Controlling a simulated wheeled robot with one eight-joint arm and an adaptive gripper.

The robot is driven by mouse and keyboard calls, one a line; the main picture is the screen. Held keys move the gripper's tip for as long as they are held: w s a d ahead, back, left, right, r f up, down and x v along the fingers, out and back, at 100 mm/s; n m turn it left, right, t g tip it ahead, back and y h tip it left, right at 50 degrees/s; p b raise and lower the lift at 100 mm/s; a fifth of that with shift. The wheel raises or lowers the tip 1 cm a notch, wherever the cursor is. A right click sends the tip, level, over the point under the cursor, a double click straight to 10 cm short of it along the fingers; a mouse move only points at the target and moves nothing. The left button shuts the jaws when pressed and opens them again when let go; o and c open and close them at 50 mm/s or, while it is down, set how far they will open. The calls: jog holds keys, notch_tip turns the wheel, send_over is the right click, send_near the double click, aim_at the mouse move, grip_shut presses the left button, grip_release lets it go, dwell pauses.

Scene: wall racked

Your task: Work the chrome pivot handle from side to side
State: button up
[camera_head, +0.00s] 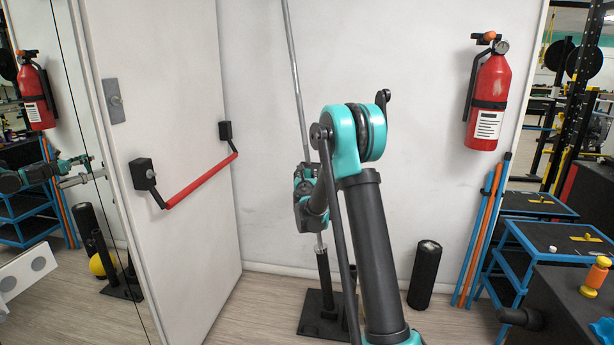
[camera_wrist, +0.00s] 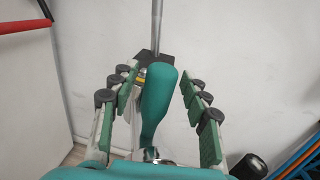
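The chrome pivot handle (camera_head: 294,70) is a long, thin bar that leans slightly left and rises from a black floor base (camera_head: 312,320). My gripper (camera_head: 308,192) is at the bar's lower half in the head view and hides part of it. In the wrist view the bar (camera_wrist: 157,22) comes down from the top to a dark piece (camera_wrist: 153,62) between the fingers. My gripper's fingers (camera_wrist: 160,82) are spread, with gaps visible at both sides. A smooth teal piece (camera_wrist: 158,105) between them hides the bar's lower part. Contact with the bar cannot be seen.
A white door with a red push bar (camera_head: 202,182) stands left, beside a mirror. A black cylinder (camera_head: 425,275) is on the floor to the right. A fire extinguisher (camera_head: 488,102), blue and orange poles (camera_head: 490,232) and a blue-framed step (camera_head: 555,238) are farther right.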

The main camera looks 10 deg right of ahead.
grip_shut()
jog(key=shift+a+h, duration=0.3)
dwell(0.3)
jog(key=w+a+m+g+h, duration=0.2)
jog(key=a+m+g+h, duration=0.1)
jog(key=a+m+h, duration=0.2)
jog(key=shift+w+a+m+g+h, duration=0.15)
jog(key=shift+a+m+g+h, duration=0.15)
jog(key=shift+a+h, duration=0.7)
jog(key=shift+d, duration=0.1)
jog(key=shift+c, duration=0.4)
grip_release()
jog(key=shift+w, duration=0.1)
jog(key=shift+o, duration=1.1)
